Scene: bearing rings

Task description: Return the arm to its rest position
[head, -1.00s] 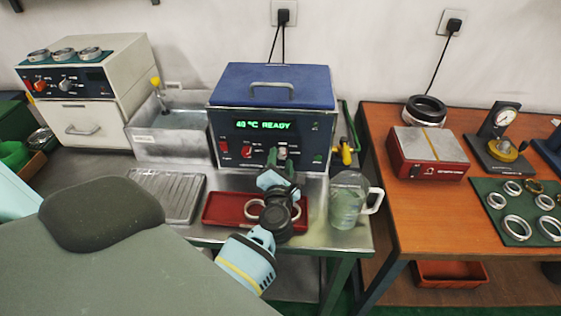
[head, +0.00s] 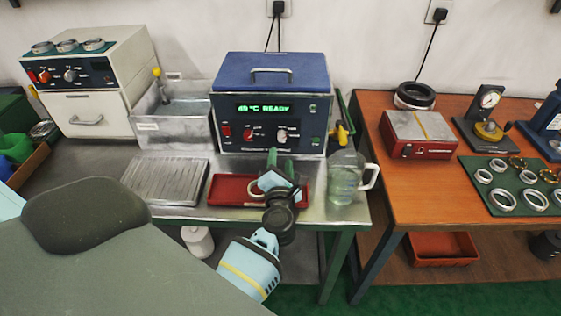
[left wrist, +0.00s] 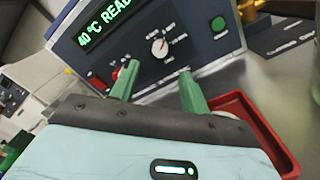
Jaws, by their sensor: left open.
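My left gripper (head: 281,162) is open and empty, with green fingers. It is in front of the blue heater unit (head: 270,75) and over the right part of the red tray (head: 228,190). The left wrist view shows its two fingers (left wrist: 158,86) apart, with nothing between them, against the heater's control panel. A pale metal ring (head: 256,188) lies in the red tray, partly hidden by the gripper. My left arm comes up from the lower left. My right gripper is not in view.
A glass jug (head: 345,178) stands close right of the tray. A ribbed metal plate (head: 166,181) and a metal basin (head: 172,118) are on the left. The wooden table (head: 422,205) at the right holds a red-sided block (head: 419,135), a dial gauge (head: 487,120) and a green mat with rings (head: 515,188).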

